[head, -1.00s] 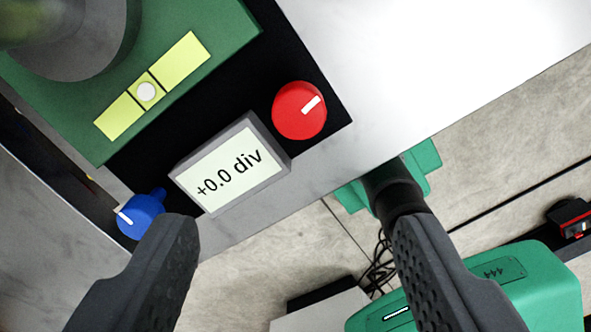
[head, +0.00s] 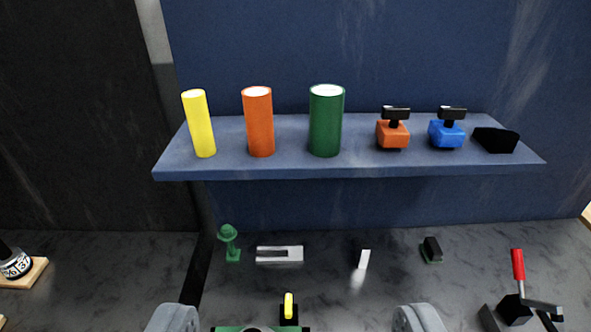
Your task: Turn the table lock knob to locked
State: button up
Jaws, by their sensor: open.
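My gripper (head: 296,318) shows only as two grey fingertips at the bottom edge. They are wide apart with nothing held between them. Between them, at the frame's lower edge, part of a green body (head: 232,329) shows, with a small black and yellow upright piece (head: 288,306). I cannot tell whether this belongs to the positioner. No table lock knob is visible in this view.
A blue shelf (head: 350,171) holds yellow (head: 200,125), orange (head: 259,122) and green (head: 326,122) cylinders, orange (head: 392,134) and blue (head: 446,134) blocks, and a black piece (head: 496,140). Below are small items and a red-handled clamp (head: 518,265) on a dark surface.

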aim_at(288, 297)
jog(key=z, duration=0.55)
jog(key=k, duration=1)
jog(key=u, duration=0.55)
